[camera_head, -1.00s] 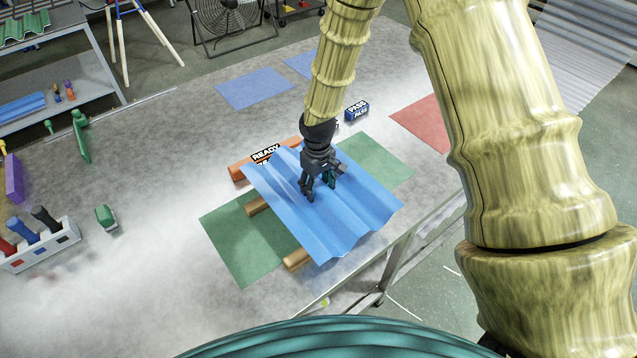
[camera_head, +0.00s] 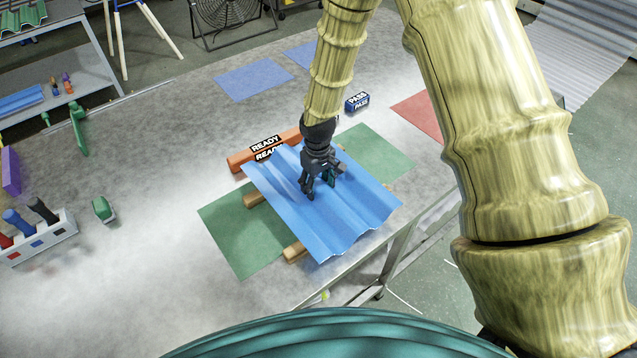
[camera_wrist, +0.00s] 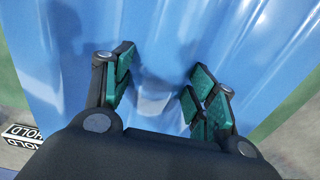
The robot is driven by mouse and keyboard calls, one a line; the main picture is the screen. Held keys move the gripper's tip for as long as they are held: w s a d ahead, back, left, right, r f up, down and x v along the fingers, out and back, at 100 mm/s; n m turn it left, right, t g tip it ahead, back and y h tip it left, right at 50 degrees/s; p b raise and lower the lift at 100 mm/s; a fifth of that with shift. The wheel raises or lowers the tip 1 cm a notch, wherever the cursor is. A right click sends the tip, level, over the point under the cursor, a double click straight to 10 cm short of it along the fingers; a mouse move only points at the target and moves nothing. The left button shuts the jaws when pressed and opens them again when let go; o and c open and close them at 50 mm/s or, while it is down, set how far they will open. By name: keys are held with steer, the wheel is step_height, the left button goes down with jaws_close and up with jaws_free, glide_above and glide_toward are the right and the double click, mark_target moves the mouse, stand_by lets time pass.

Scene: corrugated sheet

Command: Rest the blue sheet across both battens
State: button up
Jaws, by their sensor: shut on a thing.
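The blue corrugated sheet (camera_head: 345,215) lies over the two wooden battens, whose left ends stick out: the upper batten (camera_head: 254,200) and the lower batten (camera_head: 294,253). It looks roughly level; whether it touches both battens cannot be told. The battens lie over a green mat (camera_head: 235,235). My gripper (camera_head: 318,190) points down at the middle of the sheet, shut on it. In the wrist view my gripper (camera_wrist: 155,100) has its green-padded fingers on either side of a ridge of the blue sheet (camera_wrist: 155,50); the tips' contact is partly hidden.
An orange READY block (camera_head: 240,160) lies just behind the sheet, and a blue PASS block (camera_head: 357,102) stands further back. A red mat (camera_head: 420,112) lies right. The table left of the green mat is mostly clear.

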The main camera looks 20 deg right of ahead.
steer(key=o, duration=1.5)
steer(key=shift+o, duration=0.2)
steer(key=shift+r, duration=0.1)
step_height(320, 180, up, 12)
